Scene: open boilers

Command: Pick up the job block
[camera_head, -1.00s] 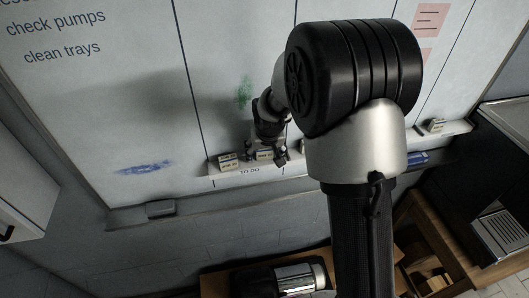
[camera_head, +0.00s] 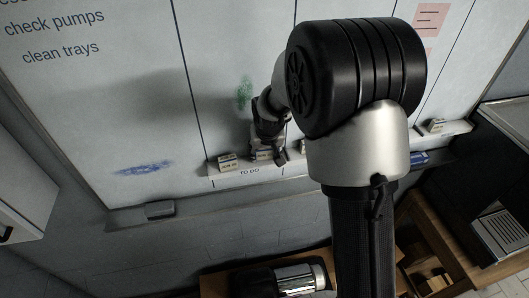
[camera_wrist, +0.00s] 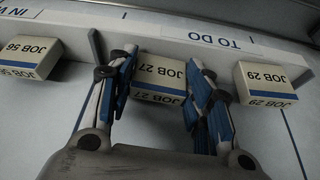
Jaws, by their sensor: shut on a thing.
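The JOB 27 block (camera_wrist: 160,78) is a pale block with a blue stripe. It sits at the TO DO ledge (camera_wrist: 215,42), between my two fingers in the wrist view, where its lettering is upside down. My gripper (camera_wrist: 163,88) is shut on this block, one blue-padded finger at each side. In the head view my gripper (camera_head: 270,148) is at the ledge and partly hides the block (camera_head: 262,155). I cannot tell whether the block is clear of the ledge.
The JOB 29 block (camera_wrist: 265,83) stands to one side on the TO DO ledge; the JOB 56 block (camera_wrist: 30,57) is on the other side. The whiteboard (camera_head: 150,120) is close behind. Another block (camera_head: 435,126) sits on the far right ledge.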

